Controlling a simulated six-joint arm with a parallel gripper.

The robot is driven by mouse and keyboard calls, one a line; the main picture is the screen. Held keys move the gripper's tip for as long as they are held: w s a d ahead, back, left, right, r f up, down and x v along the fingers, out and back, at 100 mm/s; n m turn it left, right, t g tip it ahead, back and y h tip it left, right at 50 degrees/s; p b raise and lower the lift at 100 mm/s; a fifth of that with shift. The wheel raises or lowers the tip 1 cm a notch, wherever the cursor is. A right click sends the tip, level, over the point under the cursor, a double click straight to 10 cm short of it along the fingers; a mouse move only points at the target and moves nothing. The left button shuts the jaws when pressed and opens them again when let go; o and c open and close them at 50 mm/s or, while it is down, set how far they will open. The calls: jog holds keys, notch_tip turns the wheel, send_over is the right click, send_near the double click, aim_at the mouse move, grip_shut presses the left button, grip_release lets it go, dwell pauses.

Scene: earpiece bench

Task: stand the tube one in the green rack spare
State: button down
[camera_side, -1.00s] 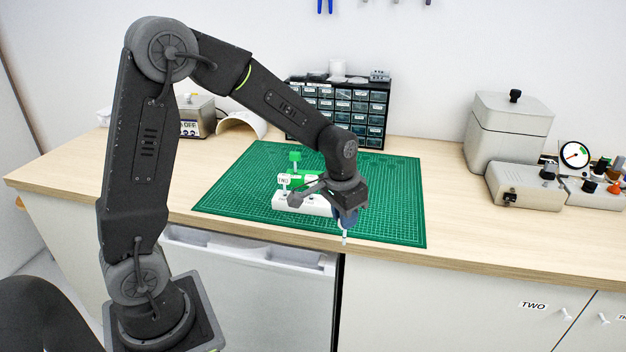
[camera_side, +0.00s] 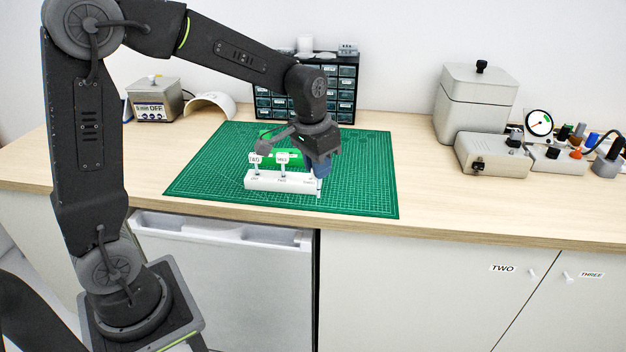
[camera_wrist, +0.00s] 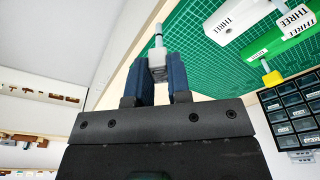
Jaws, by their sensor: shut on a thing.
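My gripper (camera_side: 320,179) is shut on a slim pale tube (camera_wrist: 158,42), its grey and white end sticking out past the blue jaws in the wrist view. No number shows on it. In the side view the gripper is at the right end of the white rack (camera_side: 262,180); I cannot tell whether the tube touches the rack. Tubes flagged TWO (camera_side: 255,158) and THREE (camera_side: 282,158) stand in the white rack. The green rack (camera_wrist: 289,42) lies behind it, mostly hidden by the flags and my arm in the side view.
Both racks are on a green cutting mat (camera_side: 365,190), with clear mat to the right. A dark drawer cabinet (camera_side: 345,93) stands behind. A grey lidded box (camera_side: 475,105) and instruments (camera_side: 492,155) are at the right. A yellow-tipped piece (camera_wrist: 272,78) shows by the green rack.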

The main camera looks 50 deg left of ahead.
notch_tip(320, 180, up, 6)
jog(key=shift+f, duration=0.1)
jog(key=w+a+n, duration=0.2)
jog(key=w+a, duration=0.3)
jog(key=a, duration=0.8)
jog(key=w+a+n, duration=0.2)
jog(key=w+a, duration=0.2)
jog(key=a, duration=0.8)
jog(key=shift+y, duration=0.3)
jog(key=shift+f, duration=2.35)
send_over(291, 157)
jog(key=w+a, duration=0.1)
jog(key=a, duration=0.1)
jog(key=shift+w+a+f, duration=0.1)
jog(key=shift+f, duration=2.15)
jog(key=shift+f, duration=1.35)
